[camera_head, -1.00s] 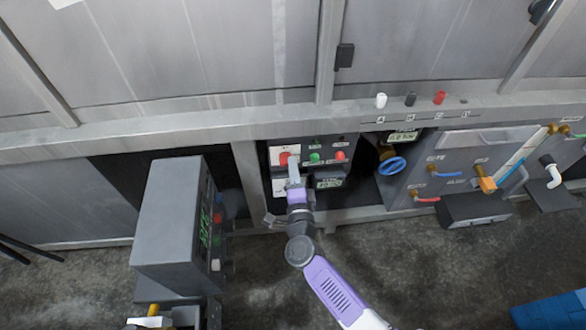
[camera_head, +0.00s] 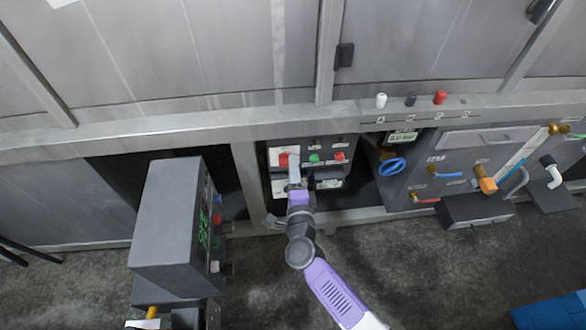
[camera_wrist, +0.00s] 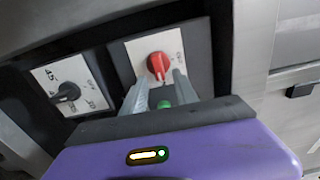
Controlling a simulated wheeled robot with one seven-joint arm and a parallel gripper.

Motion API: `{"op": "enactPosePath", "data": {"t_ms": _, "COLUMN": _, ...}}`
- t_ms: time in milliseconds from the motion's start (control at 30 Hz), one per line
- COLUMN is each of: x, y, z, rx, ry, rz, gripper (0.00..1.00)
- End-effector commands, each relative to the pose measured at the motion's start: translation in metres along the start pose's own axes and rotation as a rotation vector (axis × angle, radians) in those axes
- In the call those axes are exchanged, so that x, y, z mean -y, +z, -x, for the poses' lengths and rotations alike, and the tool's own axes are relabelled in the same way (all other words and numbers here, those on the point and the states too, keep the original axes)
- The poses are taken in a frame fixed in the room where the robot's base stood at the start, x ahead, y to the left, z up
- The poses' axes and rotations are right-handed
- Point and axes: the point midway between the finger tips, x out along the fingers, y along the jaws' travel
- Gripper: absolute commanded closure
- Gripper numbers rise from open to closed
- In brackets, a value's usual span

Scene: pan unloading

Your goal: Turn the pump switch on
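A red rotary switch (camera_head: 284,159) sits on a white plate in the low control panel, and it also shows in the wrist view (camera_wrist: 158,64). I cannot read its label, so I take it as the pump switch. My gripper (camera_head: 293,164) is at the panel, just in front of this switch. In the wrist view its two fingers (camera_wrist: 161,75) are apart, with the red knob between and just beyond their tips. I cannot tell whether they touch it. A green button (camera_wrist: 163,104) shows between the fingers.
A black dial (camera_wrist: 68,92) on a white plate is beside the switch. A second red button (camera_head: 340,156) is to the right. A grey box (camera_head: 168,215) stands left of my arm. A blue valve wheel (camera_head: 392,167) and hoses are to the right. A metal beam (camera_head: 200,131) runs above.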

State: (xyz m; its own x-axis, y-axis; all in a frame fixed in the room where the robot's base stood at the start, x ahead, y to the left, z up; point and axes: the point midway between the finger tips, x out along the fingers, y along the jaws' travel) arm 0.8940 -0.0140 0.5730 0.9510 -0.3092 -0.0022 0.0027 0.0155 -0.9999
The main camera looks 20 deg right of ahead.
Motion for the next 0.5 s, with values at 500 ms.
{"op": "enactPosePath", "data": {"t_ms": 500, "x": 0.002, "y": 0.001, "z": 0.031, "rx": 0.002, "ry": 0.0, "rz": 0.002, "gripper": 0.65}}
